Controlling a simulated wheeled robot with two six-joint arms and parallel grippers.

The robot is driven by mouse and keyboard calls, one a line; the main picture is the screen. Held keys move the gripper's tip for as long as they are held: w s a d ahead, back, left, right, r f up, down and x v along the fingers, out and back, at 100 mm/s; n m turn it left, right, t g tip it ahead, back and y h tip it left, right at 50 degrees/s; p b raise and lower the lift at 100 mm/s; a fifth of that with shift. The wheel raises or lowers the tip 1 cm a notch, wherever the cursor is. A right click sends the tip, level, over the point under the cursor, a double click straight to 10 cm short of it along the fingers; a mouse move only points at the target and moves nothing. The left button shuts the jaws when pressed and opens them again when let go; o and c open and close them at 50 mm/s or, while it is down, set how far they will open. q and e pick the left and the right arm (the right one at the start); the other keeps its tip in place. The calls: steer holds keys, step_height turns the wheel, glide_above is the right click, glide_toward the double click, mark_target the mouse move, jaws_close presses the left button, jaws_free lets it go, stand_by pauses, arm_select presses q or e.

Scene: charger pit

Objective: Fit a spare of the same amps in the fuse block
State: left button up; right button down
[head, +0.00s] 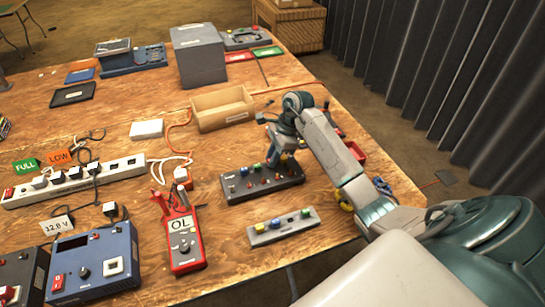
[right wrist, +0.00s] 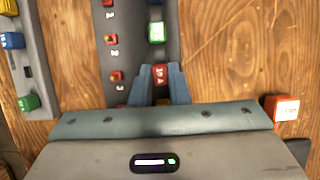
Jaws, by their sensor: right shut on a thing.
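The dark fuse block (head: 235,190) lies on the wooden table, with coloured fuses and small red parts along it. It also runs up the middle of the right wrist view (right wrist: 133,50), marked 1, 2, 3, with a green fuse (right wrist: 156,32). My right gripper (head: 272,158) is low over the block and shut on a red fuse (right wrist: 160,74) marked 10 A. I cannot tell whether that fuse is seated or just above its slot. The grey spares strip (head: 270,236) holds yellow, blue and green fuses, in front of the block. My left gripper is out of view.
A red multimeter (head: 185,240) reading OL lies left of the strip. A wooden tray (head: 222,108) stands behind the block. A red block with a pale top (right wrist: 283,107) sits right in the right wrist view. A power strip (head: 75,182) and blue supply (head: 95,265) are left.

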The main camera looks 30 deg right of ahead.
steer(key=shift+f+b, duration=0.1)
steer(key=shift+b, duration=0.3)
stand_by(0.9)
steer(key=shift+f+b, duration=0.25)
steer(key=shift+b, duration=0.15)
stand_by(0.4)
steer(key=c, duration=1)
jaws_free()
steer(key=shift+r+p, duration=1.55)
steer(key=shift+r, duration=2.25)
